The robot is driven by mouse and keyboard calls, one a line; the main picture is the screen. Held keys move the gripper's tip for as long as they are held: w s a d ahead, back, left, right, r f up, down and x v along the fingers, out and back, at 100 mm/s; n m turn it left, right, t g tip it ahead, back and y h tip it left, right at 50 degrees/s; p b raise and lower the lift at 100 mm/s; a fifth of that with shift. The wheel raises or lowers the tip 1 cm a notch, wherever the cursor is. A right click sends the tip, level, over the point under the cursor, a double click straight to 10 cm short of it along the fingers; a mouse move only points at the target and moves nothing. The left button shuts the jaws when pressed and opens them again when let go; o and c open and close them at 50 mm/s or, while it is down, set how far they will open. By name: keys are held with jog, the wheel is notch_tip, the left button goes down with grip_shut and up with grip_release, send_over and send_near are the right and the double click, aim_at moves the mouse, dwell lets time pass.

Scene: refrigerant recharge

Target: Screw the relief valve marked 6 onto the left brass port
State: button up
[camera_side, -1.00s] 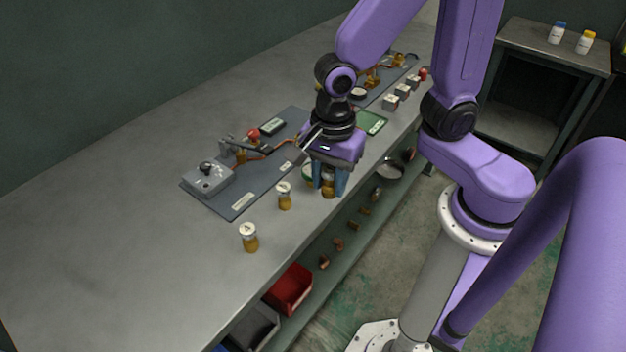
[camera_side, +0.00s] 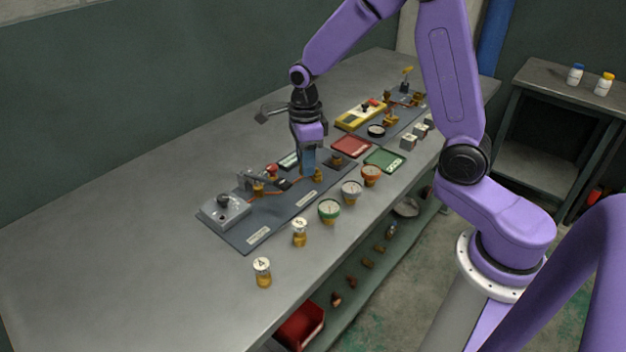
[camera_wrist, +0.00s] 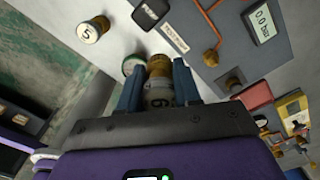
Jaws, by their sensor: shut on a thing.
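My gripper (camera_side: 308,175) is shut on the relief valve marked 6, over the near grey board (camera_side: 245,243). A brass port (camera_side: 258,190) stands at the left of the board. Another brass fitting (camera_side: 318,176) is just right of the fingertips. Brass fittings on the board also show in the wrist view (camera_wrist: 210,57). I cannot tell whether the valve touches anything.
Valves marked 4 (camera_side: 262,272) and 5 (camera_side: 300,232) stand along the front edge, with green (camera_side: 329,211), grey (camera_side: 351,193) and orange (camera_side: 370,175) gauges. A grey knob box (camera_side: 224,210) is at the board's left. Red (camera_side: 352,146) and green (camera_side: 385,161) trays lie beyond. The bench's left is clear.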

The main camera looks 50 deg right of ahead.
jog(key=w+d+m, duration=0.1)
jog(key=d, duration=0.2)
jog(key=w+d+f+m, duration=0.1)
jog(key=w+d, duration=0.1)
jog(key=d, duration=0.1)
jog(key=w+d+f+m, duration=0.1)
jog(key=d, duration=0.2)
jog(key=shift+w+d+m, duration=0.3)
jog(key=shift+w+d, duration=0.1)
jog(key=shift+f, duration=2.05)
jog(key=shift+n, duration=1.4)
jog(key=n, duration=0.2)
jog(key=shift+n, duration=0.4)
